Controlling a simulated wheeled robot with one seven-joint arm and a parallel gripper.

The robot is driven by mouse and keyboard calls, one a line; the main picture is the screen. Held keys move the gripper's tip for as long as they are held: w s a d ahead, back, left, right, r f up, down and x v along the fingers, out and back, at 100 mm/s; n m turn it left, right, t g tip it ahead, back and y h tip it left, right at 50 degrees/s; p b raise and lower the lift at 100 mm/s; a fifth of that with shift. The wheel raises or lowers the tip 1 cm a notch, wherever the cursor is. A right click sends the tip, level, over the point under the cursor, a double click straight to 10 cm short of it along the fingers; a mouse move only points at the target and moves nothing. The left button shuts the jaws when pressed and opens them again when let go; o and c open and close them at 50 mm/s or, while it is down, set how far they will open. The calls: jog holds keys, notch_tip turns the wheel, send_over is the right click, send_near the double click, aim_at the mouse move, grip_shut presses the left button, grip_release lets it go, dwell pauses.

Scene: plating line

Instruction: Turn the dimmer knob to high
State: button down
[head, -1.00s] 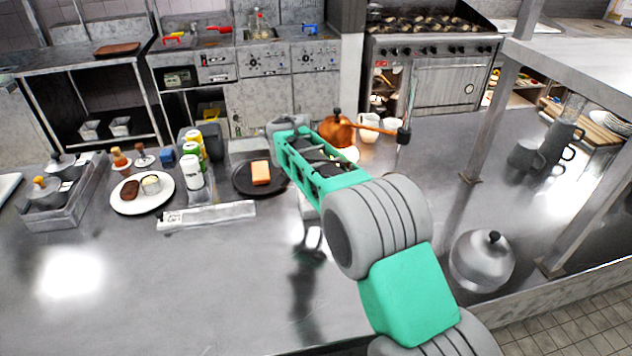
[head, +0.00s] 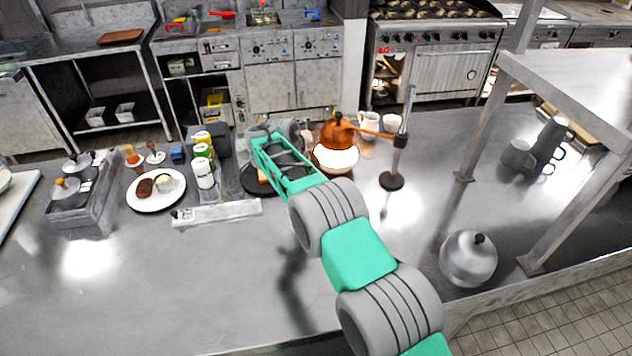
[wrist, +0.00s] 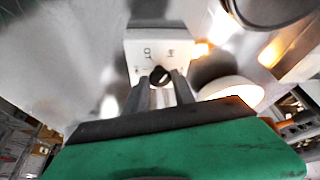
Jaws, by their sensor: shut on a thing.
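The dimmer knob (wrist: 160,75) is a small black knob on a white panel (wrist: 145,52) with dark markings, in the wrist view. My gripper (wrist: 164,84) is shut on the knob, with its two grey fingers at either side of it. The knob's exact setting is too small to read. In the head view my arm hides the knob, the panel and my fingertips. A copper-domed lamp (head: 337,133) hangs from a stand (head: 391,181) just right of my gripper's end. A bright white disc (head: 337,158) shows below the dome, and a white disc also appears in the wrist view (wrist: 230,91).
A dark plate (head: 250,188) is partly behind my arm. A white plate (head: 148,204) with food, bottles (head: 203,172) and a metal rack (head: 92,212) stand to the left. A domed steel lid (head: 468,259) and shelf posts are to the right. The front counter is clear.

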dwell(0.4)
jog(key=c, duration=1.1)
grip_release()
jog(key=shift+o, duration=0.2)
notch_tip(320, 180, up, 3)
jog(key=shift+f, duration=0.2)
jog(key=s+d+r+b, duration=0.3)
jog(key=s+r+b, duration=0.4)
jog(key=s+r, duration=0.3)
jog(key=s, duration=0.3)
jog(key=shift+s+r, duration=0.25)
jog(key=shift+s, duration=0.1)
